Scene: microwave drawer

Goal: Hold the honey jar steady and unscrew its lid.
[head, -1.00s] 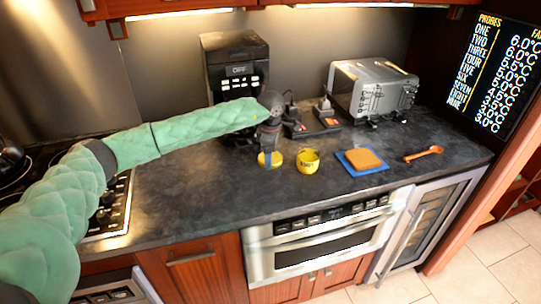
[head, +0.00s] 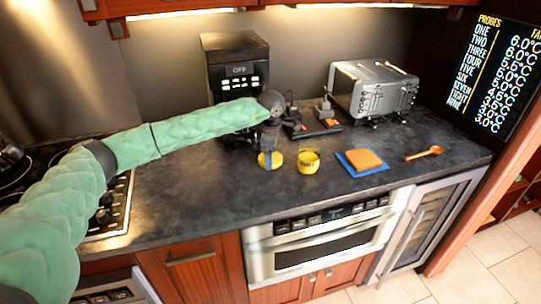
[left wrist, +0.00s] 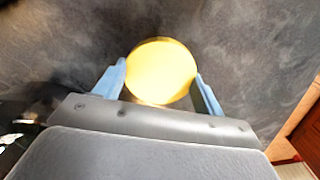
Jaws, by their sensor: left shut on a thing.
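The honey jar (head: 263,160) stands on the dark counter below my left gripper and shows as a small yellow round shape, partly hidden by the fingers. In the left wrist view its round, bright yellow top (left wrist: 162,70) fills the space between two blue fingers, with a golden side just below it. I cannot make out a seam between lid and jar. My left gripper (head: 269,160) comes down from above and is shut on the jar; it also shows in the left wrist view (left wrist: 160,85). My right gripper is not in view.
A yellow labelled cup (head: 308,162) stands close to the right of the jar. Further right are an orange slab (head: 365,159) on a blue mat (head: 378,170) and an orange spoon (head: 424,154). A coffee machine (head: 234,60) and toaster (head: 373,91) stand behind. The front counter is clear.

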